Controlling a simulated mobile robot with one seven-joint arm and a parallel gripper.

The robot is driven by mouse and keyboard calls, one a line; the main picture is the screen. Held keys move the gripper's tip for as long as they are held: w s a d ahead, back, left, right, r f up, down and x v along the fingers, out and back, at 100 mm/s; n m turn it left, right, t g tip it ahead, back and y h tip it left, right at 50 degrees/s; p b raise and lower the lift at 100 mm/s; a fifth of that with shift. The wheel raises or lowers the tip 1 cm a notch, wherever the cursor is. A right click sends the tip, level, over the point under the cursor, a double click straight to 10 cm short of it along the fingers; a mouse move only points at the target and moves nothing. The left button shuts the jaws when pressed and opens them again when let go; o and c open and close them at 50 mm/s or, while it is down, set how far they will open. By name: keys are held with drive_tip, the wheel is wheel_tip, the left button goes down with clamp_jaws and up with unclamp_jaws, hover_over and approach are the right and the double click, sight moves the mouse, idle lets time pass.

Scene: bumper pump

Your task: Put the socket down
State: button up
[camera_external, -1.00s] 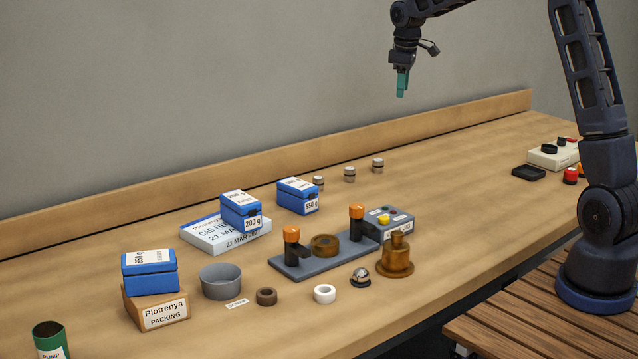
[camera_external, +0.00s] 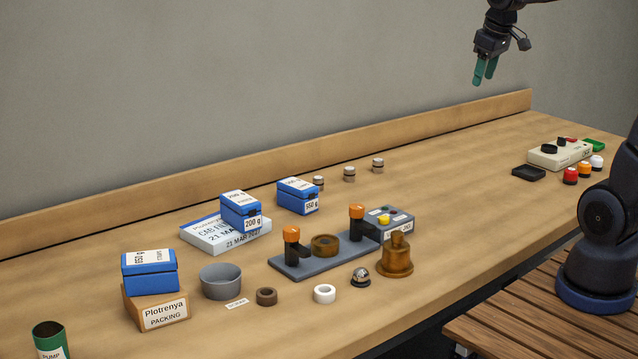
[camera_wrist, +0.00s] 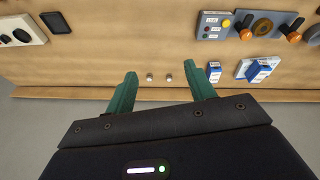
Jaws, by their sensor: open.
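My gripper (camera_external: 484,77) is high above the far right part of the bench, with its two green fingers apart and nothing between them. In the wrist view the open fingers (camera_wrist: 160,72) also hold nothing. No part is plainly marked as the socket. Candidate ring-like parts are a brown ring (camera_external: 266,296) and a white ring (camera_external: 325,293) at the bench front, and a brass-brown ring (camera_external: 325,245) on the grey fixture plate (camera_external: 300,266). A stepped brass-brown part (camera_external: 396,258) stands upright to the right of the plate. All are far from my gripper.
Blue boxes (camera_external: 241,211), a grey cup (camera_external: 221,282) and a green can (camera_external: 50,340) stand to the left. Small metal cylinders (camera_external: 349,174) stand along the back. A black tray (camera_external: 528,172) and a cream control box (camera_external: 560,153) are at the right. The bench between is clear.

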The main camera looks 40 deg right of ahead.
drive_tip(key=s+f+m, duration=0.1)
drive_tip(key=s+f, duration=0.1)
drive_tip(key=s, duration=0.5)
drive_tip(key=s+f+m+t, duration=0.1)
drive_tip(key=s+f, duration=0.2)
drive_tip(key=s, duration=0.5)
drive_tip(key=shift+s+a, duration=0.25)
drive_tip(key=shift+a, duration=0.15)
